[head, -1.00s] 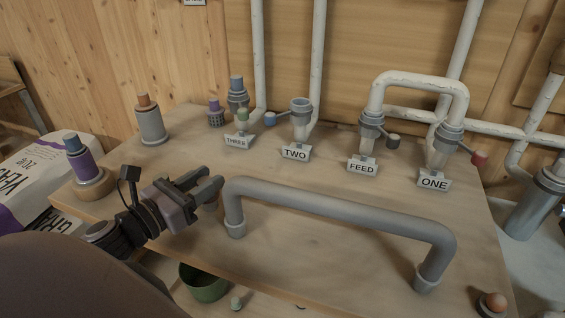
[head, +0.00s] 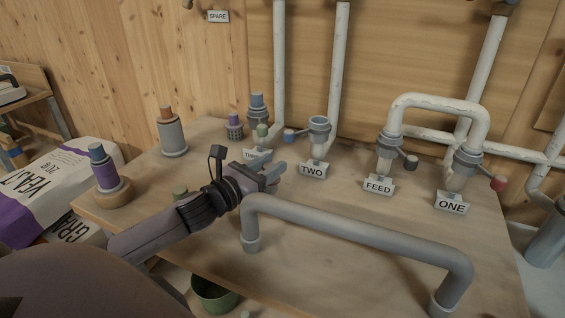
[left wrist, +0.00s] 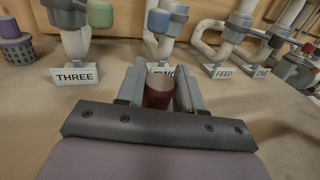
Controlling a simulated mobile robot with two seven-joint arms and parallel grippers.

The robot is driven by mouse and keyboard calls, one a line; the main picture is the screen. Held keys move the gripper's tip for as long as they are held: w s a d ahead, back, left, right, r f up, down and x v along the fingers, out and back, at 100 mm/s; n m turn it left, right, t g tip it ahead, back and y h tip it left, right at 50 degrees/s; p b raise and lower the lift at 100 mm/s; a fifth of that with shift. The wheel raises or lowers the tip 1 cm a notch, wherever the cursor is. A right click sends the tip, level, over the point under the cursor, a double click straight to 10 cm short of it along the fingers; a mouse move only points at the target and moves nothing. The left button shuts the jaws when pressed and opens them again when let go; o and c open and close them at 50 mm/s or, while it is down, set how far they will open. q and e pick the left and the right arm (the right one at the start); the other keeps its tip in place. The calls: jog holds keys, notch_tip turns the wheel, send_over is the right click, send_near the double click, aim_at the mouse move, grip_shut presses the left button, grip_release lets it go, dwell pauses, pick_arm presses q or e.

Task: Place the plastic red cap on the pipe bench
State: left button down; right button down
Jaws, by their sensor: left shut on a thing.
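The dark red cap (left wrist: 158,92) sits upright between the two fingers of my left gripper (left wrist: 160,82) in the left wrist view. In the head view my left gripper (head: 274,174) is over the wooden pipe bench (head: 345,215), just behind the left end of the loose grey pipe and in front of the THREE and TWO labels. The fingers largely hide the cap there. I cannot tell whether the cap touches the bench top. My right gripper is not in view.
The grey U-shaped pipe (head: 360,232) spans the bench front. Pipe stubs labelled TWO (head: 318,135), FEED (head: 388,148) and ONE (head: 464,165) stand behind. Capped cylinders (head: 172,135) are at the back left. A green bucket (head: 213,293) is below the front edge.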

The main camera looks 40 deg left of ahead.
pick_arm(q)
jog(key=shift+w+d+r, duration=0.1)
jog(key=shift+w, duration=1.95)
jog(key=shift+w+d+f, duration=0.1)
jog(key=shift+w+f, duration=0.1)
jog(key=shift+f, duration=0.65)
jog(key=shift+f, duration=0.2)
jog(key=c, duration=0.7)
grip_release()
jog(key=shift+s+r, duration=0.1)
jog(key=shift+r, duration=0.1)
